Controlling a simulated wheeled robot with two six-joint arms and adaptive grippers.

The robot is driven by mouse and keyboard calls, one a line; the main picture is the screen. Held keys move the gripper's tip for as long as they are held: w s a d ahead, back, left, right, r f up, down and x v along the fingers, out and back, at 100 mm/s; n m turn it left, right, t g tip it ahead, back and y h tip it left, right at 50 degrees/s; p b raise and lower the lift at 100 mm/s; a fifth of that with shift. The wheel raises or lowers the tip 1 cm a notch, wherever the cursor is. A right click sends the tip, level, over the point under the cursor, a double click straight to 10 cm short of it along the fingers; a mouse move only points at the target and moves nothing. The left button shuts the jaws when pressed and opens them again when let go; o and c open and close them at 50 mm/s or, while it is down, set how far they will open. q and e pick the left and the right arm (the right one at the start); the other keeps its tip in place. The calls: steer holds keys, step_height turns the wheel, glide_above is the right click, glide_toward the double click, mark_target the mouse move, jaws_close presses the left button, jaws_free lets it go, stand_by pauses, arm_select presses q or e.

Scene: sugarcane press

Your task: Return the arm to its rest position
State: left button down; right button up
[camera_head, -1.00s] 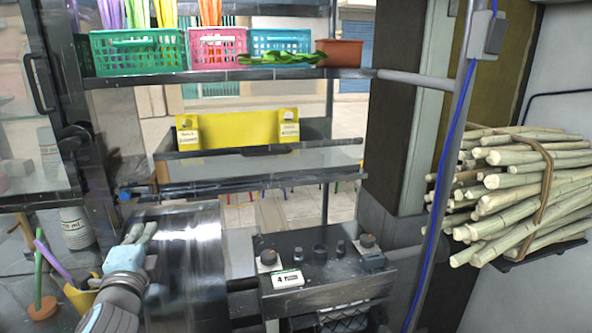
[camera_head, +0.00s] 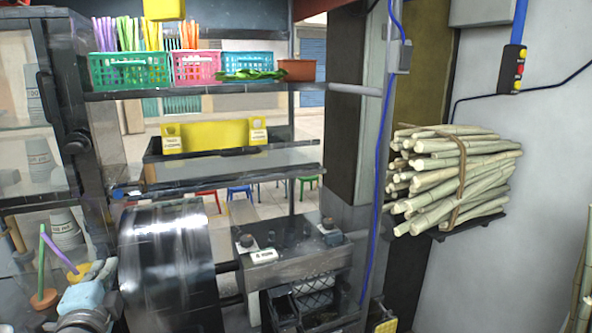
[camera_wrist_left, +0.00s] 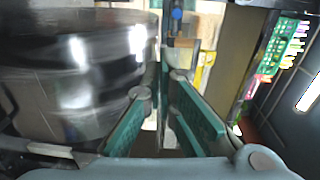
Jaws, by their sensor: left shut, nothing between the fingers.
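My left gripper (camera_head: 98,270) is low at the left edge of the head view, beside the shiny metal drum (camera_head: 165,262) of the press. It is shut and empty. In the left wrist view its green-padded fingers (camera_wrist_left: 160,98) point away from the camera, with the drum (camera_wrist_left: 85,65) close on the left. Only the gripper and a bit of my wrist show in the head view; the rest of that arm is out of the picture. My right gripper is in no view.
A control panel (camera_head: 290,262) stands right of the drum. A shelf (camera_head: 230,88) with baskets crosses above. A bundle of cane (camera_head: 450,175) rests on a wall shelf at right. A yellow cup (camera_head: 84,268) and a terracotta pot (camera_head: 44,299) stand by the gripper.

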arm_select(q)
steer(key=s+d+f+n+g+h, duration=0.25)
steer(key=s+f, duration=0.25)
steer(key=f, duration=0.4)
steer(key=s+d+f+n+g+h, duration=0.1)
steer(key=s+d+f+n+g, duration=0.3)
steer(key=f, duration=0.4)
steer(key=s+d+f+n+g+h, duration=0.1)
steer(key=s+d+f+g, duration=0.15)
steer(key=s+f, duration=0.5)
steer(key=s+d+f+n+g+h, duration=0.2)
steer(key=s+d+f+n+g, duration=0.15)
steer(key=s+d+f, duration=0.55)
steer(key=s+a+f, duration=0.1)
steer(key=a+f, duration=0.1)
steer(key=f, duration=0.6)
steer(key=a+f, duration=0.2)
steer(key=f, duration=0.6)
steer(key=s+f+n+g, duration=0.1)
steer(key=s+f+g, duration=0.1)
steer(key=s+f, duration=1.2)
steer(key=shift+s+a+f, duration=0.2)
steer(key=shift+s+f, duration=0.2)
steer(key=shift+s, duration=0.05)
